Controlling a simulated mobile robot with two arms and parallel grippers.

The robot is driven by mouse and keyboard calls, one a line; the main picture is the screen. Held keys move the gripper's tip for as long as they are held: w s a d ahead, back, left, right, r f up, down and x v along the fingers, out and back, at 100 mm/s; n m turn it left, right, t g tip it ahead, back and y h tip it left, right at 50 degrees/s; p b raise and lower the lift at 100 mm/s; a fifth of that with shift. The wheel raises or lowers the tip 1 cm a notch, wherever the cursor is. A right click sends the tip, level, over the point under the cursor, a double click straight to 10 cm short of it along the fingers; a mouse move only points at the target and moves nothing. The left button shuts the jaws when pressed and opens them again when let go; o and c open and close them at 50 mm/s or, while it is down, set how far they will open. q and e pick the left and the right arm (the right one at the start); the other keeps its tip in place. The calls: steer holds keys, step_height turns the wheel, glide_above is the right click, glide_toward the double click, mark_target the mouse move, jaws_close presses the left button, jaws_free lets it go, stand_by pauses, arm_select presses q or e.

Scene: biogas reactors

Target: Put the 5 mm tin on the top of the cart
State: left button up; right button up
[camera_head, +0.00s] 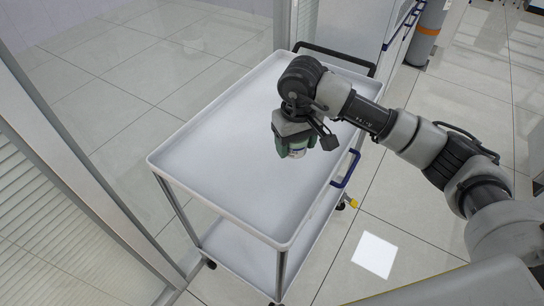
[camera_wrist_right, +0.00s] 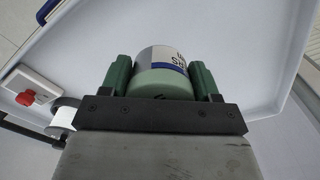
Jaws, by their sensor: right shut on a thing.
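The tin (camera_wrist_right: 161,62) is a short cylinder with a grey and white side, a blue band and dark lettering, partly "5" and "m"; its near end is pale green. My right gripper (camera_wrist_right: 160,80) is shut on it, with one green finger on each side. In the head view the right gripper (camera_head: 292,142) points down over the white top of the cart (camera_head: 215,165), and the tin (camera_head: 295,153) shows below the fingers. I cannot tell whether the tin touches the top. My left gripper is not in view.
The cart's top is otherwise bare and has a raised rim. A black handle (camera_head: 335,57) is at its far end and a blue handle (camera_head: 346,168) on its right side. A lower shelf (camera_head: 245,262) lies below. A glass partition (camera_head: 75,170) stands to the left.

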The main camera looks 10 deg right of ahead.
glide_above(271, 177)
step_height(271, 177, down, 3)
steer(key=shift+d+f+p, duration=0.1)
steer(key=shift+p, duration=0.25)
step_height(271, 177, down, 4)
steer(key=shift+r+p, duration=0.1)
steer(key=shift+p, duration=0.3)
steer(key=shift+f, duration=0.2)
steer(key=shift+f+b, duration=0.15)
steer(key=shift+b, duration=0.15)
steer(key=o, duration=0.9)
